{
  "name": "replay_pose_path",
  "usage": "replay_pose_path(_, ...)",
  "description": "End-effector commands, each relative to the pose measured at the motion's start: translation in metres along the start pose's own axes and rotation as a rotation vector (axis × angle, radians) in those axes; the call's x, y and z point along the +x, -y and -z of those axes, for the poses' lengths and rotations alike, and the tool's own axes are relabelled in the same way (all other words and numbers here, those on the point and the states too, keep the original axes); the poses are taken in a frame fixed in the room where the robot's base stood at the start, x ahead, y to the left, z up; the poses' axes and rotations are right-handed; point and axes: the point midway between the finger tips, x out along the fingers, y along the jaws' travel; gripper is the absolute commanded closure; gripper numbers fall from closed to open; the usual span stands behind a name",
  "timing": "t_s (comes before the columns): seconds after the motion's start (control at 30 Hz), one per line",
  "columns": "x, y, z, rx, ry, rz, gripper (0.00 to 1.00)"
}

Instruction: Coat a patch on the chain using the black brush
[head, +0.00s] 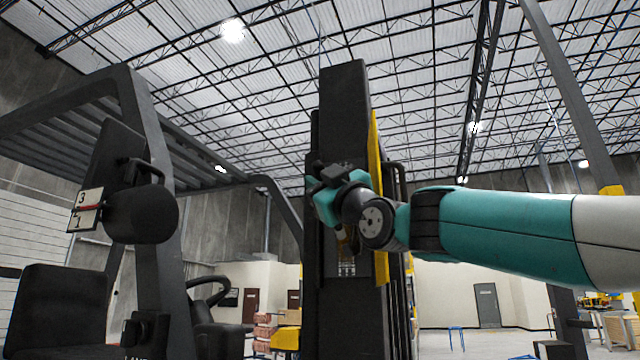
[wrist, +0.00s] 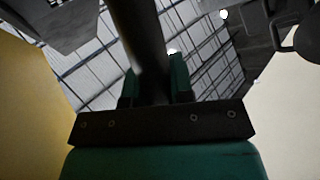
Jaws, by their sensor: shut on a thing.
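My gripper (wrist: 155,82) shows in the wrist view with its two teal-tipped fingers on either side of a dark round shaft. The shaft looks like the handle of the black brush (wrist: 139,38). It runs up out of the top of the picture, so its far end is hidden. In the head view my teal and black wrist is in front of the dark lift mast, and my fingers and the brush cannot be made out clearly there. A short stretch of chain (head: 346,268) shows on the mast just below my wrist. I cannot tell whether the brush touches it.
The forklift mast (head: 343,110) stands upright in the middle, with a yellow strip (head: 380,255) along its right side. The forklift's cab frame (head: 135,110), a seat (head: 60,305) and a steering wheel (head: 208,292) are at left.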

Motion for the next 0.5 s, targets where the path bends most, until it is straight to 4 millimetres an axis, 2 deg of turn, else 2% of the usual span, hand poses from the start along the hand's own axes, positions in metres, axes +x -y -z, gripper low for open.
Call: replay_pose_path(0.5, -0.022, 0.022, 0.043, 0.002, -0.004, 0.001, 1.00)
